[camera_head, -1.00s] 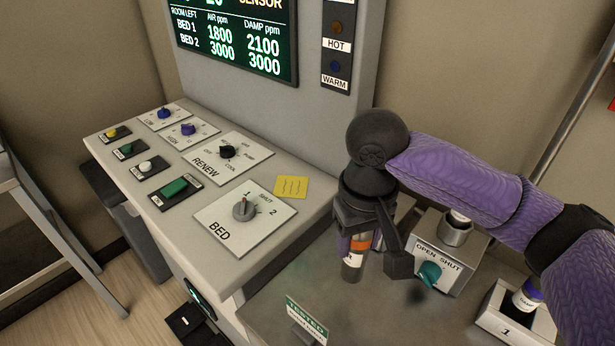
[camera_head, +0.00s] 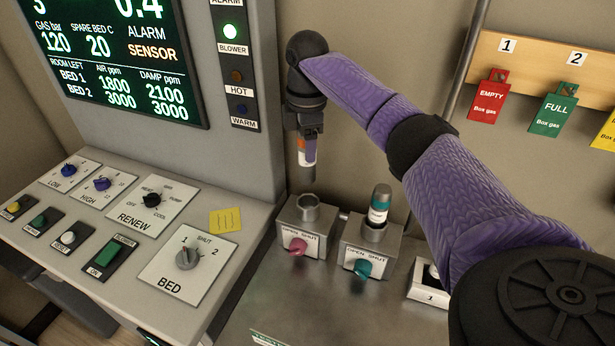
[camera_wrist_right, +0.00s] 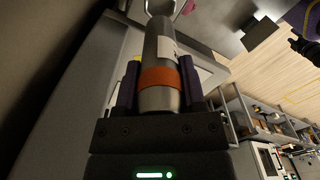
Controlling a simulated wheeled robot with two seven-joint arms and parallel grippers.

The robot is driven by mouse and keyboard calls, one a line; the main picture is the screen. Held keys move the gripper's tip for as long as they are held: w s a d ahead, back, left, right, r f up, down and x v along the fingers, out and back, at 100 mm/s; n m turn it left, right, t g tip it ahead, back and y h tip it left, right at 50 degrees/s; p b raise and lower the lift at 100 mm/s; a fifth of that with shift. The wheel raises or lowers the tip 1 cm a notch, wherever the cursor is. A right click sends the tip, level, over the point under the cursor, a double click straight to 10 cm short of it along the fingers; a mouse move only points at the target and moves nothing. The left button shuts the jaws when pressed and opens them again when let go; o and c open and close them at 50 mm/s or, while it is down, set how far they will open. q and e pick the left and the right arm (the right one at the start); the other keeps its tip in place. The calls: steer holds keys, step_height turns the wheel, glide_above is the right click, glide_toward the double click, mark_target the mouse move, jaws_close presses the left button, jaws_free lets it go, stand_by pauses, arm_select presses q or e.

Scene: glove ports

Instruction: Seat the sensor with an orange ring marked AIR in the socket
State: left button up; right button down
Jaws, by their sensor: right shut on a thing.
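My right gripper (camera_head: 306,150) is shut on the sensor (camera_head: 305,170), a grey cylinder with an orange ring and a white label. In the right wrist view the sensor (camera_wrist_right: 160,60) stands between the two fingers (camera_wrist_right: 158,88), with the orange ring near the jaws. It hangs upright above an empty round socket (camera_head: 309,203) on a grey block with a pink OPEN/SHUT knob (camera_head: 297,247), with a gap between them. Beside it, a socket block with a teal knob (camera_head: 363,268) holds a sensor with a teal ring (camera_head: 379,204).
A control panel (camera_head: 150,287) with knobs and buttons lies to the left, below a screen reading ALARM SENSOR (camera_head: 120,60). A tray marked 1 (camera_head: 427,292) stands on the right. Tags (camera_head: 488,96) hang on the back wall.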

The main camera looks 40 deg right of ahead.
mark_target(308, 182)
arm_select(q)
steer(key=shift+a+f+b, duration=0.45)
steer(key=shift+f+b, duration=0.2)
steer(key=shift+f, duration=0.05)
arm_select(e)
step_height(308, 182, down, 10)
steer(key=shift+r, duration=0.15)
steer(key=shift+c, duration=1.7)
jaws_free()
steer(key=shift+o, duration=0.8)
arm_select(q)
steer(key=shift+d, duration=0.35)
steer(key=shift+d, duration=0.1)
steer(key=shift+a+r+p, duration=0.3)
steer(key=shift+r+p, duration=0.5)
steer(key=shift+r, duration=0.05)
arm_select(e)
step_height(308, 182, up, 12)
